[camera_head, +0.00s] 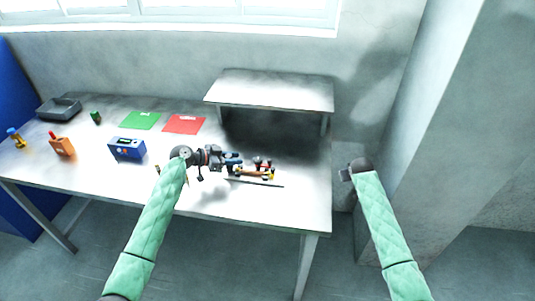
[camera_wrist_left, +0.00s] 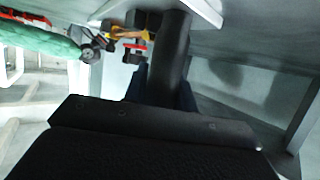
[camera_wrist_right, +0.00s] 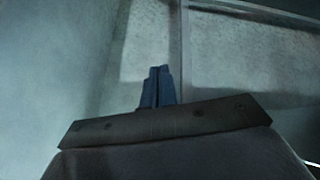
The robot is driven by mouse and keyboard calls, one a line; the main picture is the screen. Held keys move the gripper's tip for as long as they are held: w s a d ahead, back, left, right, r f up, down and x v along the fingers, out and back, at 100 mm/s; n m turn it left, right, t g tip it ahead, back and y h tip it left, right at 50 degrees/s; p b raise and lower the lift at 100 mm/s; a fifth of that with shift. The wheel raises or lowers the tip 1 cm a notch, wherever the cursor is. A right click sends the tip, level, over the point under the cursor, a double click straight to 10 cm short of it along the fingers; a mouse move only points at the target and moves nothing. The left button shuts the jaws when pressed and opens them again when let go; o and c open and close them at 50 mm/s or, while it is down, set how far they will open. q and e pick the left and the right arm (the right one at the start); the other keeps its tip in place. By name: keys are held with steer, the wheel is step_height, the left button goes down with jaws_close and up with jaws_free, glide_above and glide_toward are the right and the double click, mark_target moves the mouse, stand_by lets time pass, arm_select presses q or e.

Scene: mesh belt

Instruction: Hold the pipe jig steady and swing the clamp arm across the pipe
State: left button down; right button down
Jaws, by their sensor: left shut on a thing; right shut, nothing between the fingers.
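The pipe jig (camera_head: 254,171) lies on the right part of the table, with red, yellow and dark parts and a brass-coloured pipe. It also shows at the top of the left wrist view (camera_wrist_left: 134,44), partly hidden. My left gripper (camera_head: 234,158) is at the jig's left end. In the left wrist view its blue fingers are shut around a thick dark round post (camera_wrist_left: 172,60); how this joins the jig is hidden. My right gripper (camera_head: 345,175) is beyond the table's right edge, apart from the jig. Its blue fingers (camera_wrist_right: 157,86) are together and empty. The clamp arm is too small to tell apart.
A raised shelf (camera_head: 270,90) stands behind the jig. A thin rod (camera_head: 256,182) lies in front of it. A blue box (camera_head: 127,148), red mat (camera_head: 184,124), green mat (camera_head: 140,120), orange block (camera_head: 62,146) and grey tray (camera_head: 58,108) are farther left. A wall pillar is at the right.

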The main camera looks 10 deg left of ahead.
steer(key=w+a+r, duration=0.2)
steer(key=a+r, duration=0.1)
steer(key=r, duration=0.3)
steer(key=w+a+r, duration=0.2)
steer(key=a+r, duration=0.1)
steer(key=r, duration=0.2)
steer(key=s+a+r+n+g, duration=0.1)
steer(key=s+a+r, duration=0.2)
steer(key=a, duration=0.6)
steer(key=s+a+r+n+g+y, duration=0.1)
steer(key=s+a+r, duration=0.2)
steer(key=a+r, duration=0.3)
steer(key=s+a+r+n+g+y, duration=0.1)
steer(key=s+a+r, duration=0.3)
steer(key=a, duration=0.9)
steer(key=shift+r+g, duration=0.4)
steer(key=shift+g, duration=0.1)
steer(key=shift+s+a, duration=0.1)
steer(key=x, duration=0.9)
steer(key=shift+f, duration=0.6)
steer(key=shift+s+d+r, duration=0.1)
steer(key=shift+s+d, duration=0.45)
steer(key=shift+s, duration=0.2)
steer(key=shift+s+d, duration=0.55)
steer(key=shift+s, duration=0.25)
